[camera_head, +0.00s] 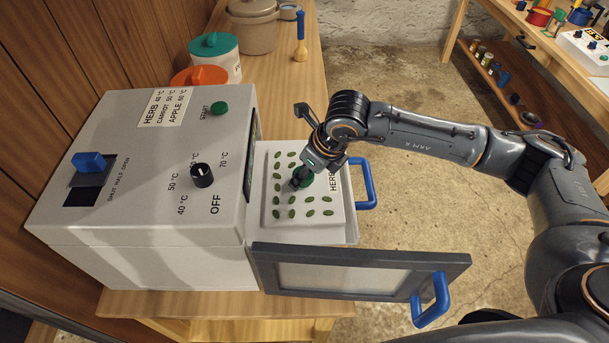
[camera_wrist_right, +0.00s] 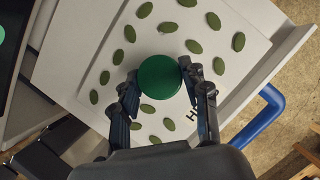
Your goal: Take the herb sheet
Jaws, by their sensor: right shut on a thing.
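The herb sheet (camera_head: 300,206) is a white plate with rows of green leaves, a "HERB" label at its right edge and a round green knob (camera_wrist_right: 160,77) in its middle. It lies over the pulled-out white tray (camera_head: 347,232) of the dryer; I cannot tell whether it is lifted off it. My right gripper (camera_head: 303,176) reaches down over the sheet and is shut on the knob, with one finger on each side in the right wrist view. The sheet also fills much of that view (camera_wrist_right: 190,36). My left gripper is not in view.
The grey dryer (camera_head: 140,215) stands left of the tray, with a dial, a green start button and a blue slider. Its door (camera_head: 360,270) stands open in front. Lidded pots (camera_head: 214,55) and a brush (camera_head: 300,40) sit behind. Shelves stand at the far right.

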